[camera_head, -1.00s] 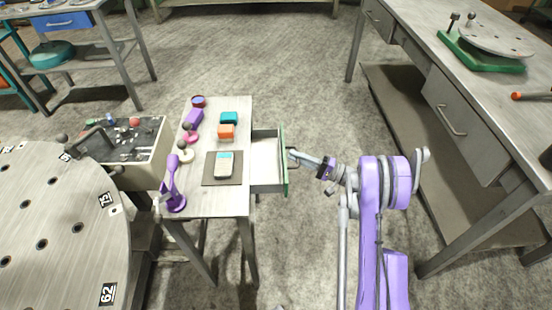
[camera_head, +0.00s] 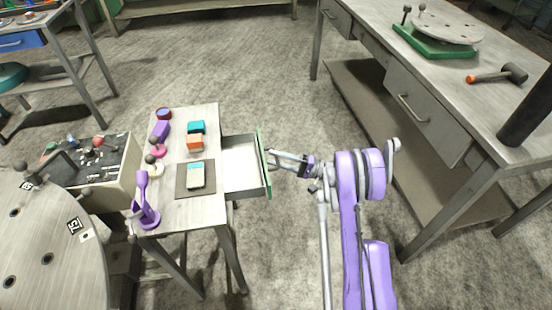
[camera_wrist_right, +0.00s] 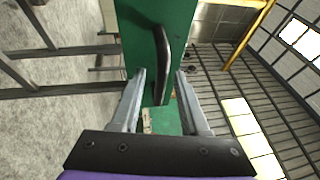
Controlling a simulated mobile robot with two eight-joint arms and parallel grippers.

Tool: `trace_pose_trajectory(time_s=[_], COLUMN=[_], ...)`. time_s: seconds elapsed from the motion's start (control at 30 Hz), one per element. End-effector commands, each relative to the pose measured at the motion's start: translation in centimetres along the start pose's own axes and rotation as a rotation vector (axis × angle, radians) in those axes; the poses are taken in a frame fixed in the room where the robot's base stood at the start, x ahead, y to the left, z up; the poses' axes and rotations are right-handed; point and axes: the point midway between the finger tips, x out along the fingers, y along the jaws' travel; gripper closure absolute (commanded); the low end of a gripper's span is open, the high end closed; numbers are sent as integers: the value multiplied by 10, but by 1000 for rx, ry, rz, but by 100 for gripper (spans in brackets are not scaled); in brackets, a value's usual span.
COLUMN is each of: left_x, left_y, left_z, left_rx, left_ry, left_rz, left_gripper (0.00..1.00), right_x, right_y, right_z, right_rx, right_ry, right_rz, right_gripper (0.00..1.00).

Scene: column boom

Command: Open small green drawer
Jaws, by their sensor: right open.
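The small drawer with a green front (camera_head: 262,163) stands pulled out from the right side of the small grey table (camera_head: 208,211). Its pale inside is visible and looks empty in the head view. My right gripper (camera_head: 270,160) is at the outer face of the green front. In the right wrist view the green front (camera_wrist_right: 178,30) and its dark handle (camera_wrist_right: 161,60) lie ahead of the two fingers (camera_wrist_right: 160,95). The fingers are apart, with the handle's near end between or just beyond them; I cannot tell whether they touch it. My left gripper is not in view.
The small table holds a purple stand (camera_head: 146,208), a dark mat (camera_head: 183,191) with a block, and several small items. A large workbench (camera_head: 440,120) with a hammer (camera_head: 500,75) stands on the right. Open floor (camera_head: 270,70) lies between them.

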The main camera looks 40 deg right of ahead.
Motion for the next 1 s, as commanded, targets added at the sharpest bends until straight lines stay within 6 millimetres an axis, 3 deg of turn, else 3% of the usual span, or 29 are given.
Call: trace_pose_trajectory(time_s=[0.53, 0.7, 1.0], left_x=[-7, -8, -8], left_y=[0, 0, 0], left_z=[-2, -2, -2], left_rx=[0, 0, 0], left_ry=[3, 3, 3], left_rz=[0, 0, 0], left_gripper=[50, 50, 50], right_x=[-92, -105, -107], right_y=[0, 0, 0], right_z=[-1, 0, 0], right_rx=[-1, 0, 0], right_ry=[3, 1, 0], right_rz=[0, 0, 0], right_gripper=[55, 55, 55])
